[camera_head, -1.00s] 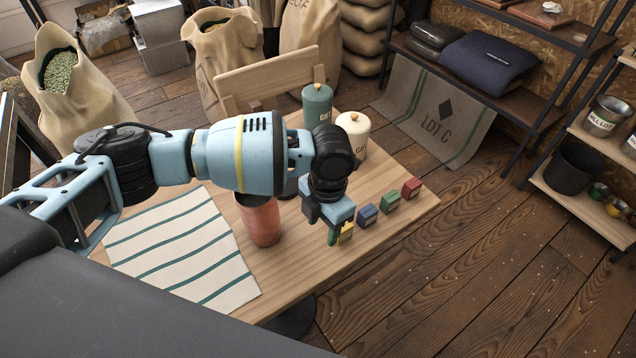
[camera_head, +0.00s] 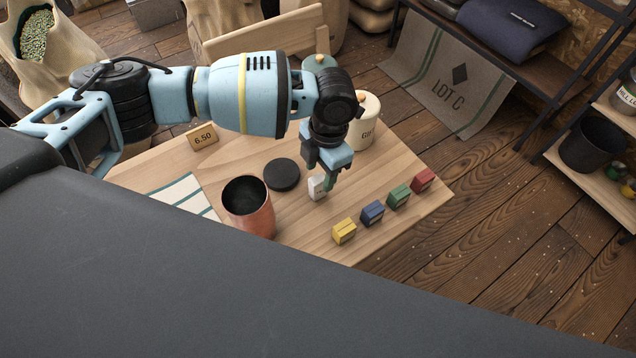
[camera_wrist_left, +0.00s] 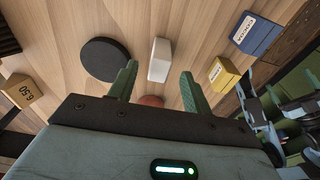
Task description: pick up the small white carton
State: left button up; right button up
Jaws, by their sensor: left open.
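The small white carton (camera_head: 316,188) stands on the wooden table, beside a round black disc and partly hidden by my left gripper in the head view. My left gripper (camera_head: 328,182) points down at it from above, with its green fingers apart. In the left wrist view the white carton (camera_wrist_left: 159,60) shows in the gap between the open fingertips (camera_wrist_left: 159,72). The fingers are not shut on it, and I cannot tell whether either one touches it. My right gripper is not in view.
Yellow (camera_head: 344,231), blue (camera_head: 372,213), green (camera_head: 399,196) and red (camera_head: 422,180) cartons stand in a row at right. A copper cup (camera_head: 249,207), the black disc (camera_head: 282,175), a price sign (camera_head: 202,137) and a cream canister (camera_head: 365,122) are also on the table.

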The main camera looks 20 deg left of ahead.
aim_at(317, 188)
pick_arm(q)
jog(key=shift+a+f, duration=0.1)
jog(key=shift+f, duration=0.55)
jog(key=shift+s+f, duration=0.1)
jog(key=shift+f, duration=0.25)
jog(key=f, duration=0.4)
jog(key=shift+s+a+f, duration=0.2)
jog(key=c, duration=1)
jog(key=shift+c, duration=0.2)
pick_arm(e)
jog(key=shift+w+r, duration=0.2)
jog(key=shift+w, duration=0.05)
pick_arm(q)
jog(key=shift+r, duration=0.15)
notch_tip(317, 188, up, 10)
jog(key=shift+f+p, duration=0.1)
jog(key=shift+p, duration=0.25)
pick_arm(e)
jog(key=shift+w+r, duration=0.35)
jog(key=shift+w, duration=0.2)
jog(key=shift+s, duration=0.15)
